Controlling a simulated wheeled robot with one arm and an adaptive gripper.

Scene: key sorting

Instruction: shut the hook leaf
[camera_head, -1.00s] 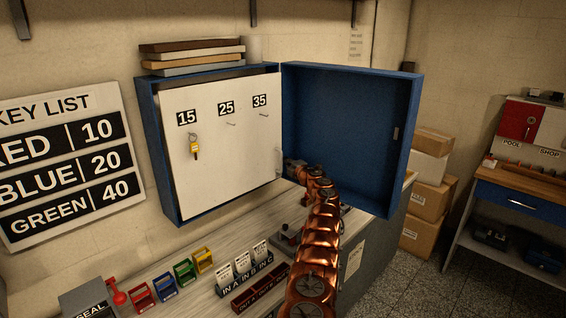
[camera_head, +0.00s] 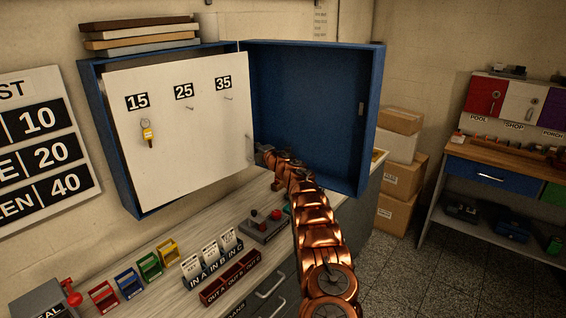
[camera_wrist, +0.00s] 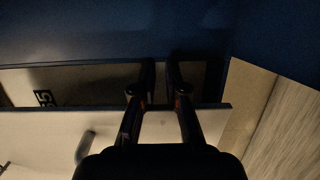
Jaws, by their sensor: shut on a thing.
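The hook leaf (camera_head: 190,135) is a white panel in the blue key cabinet, with labels 15, 25 and 35 and small hooks. It stands ajar, and a dark gap shows behind it. A key with a yellow tag (camera_head: 147,133) hangs under 15. My gripper (camera_head: 257,150) is at the leaf's right edge, low down. In the wrist view its dark fingers (camera_wrist: 162,85) straddle the leaf's edge and are shut on it; the exact contact is dark. A small grey piece on the leaf's face (camera_wrist: 85,146) shows beside the fingers.
The blue cabinet door (camera_head: 310,115) stands wide open to the right, just behind my gripper. Below are the counter with coloured holders (camera_head: 150,266), red trays (camera_head: 230,278) and a grey box with red knobs (camera_head: 265,225). Cartons (camera_head: 398,180) stand right of the door.

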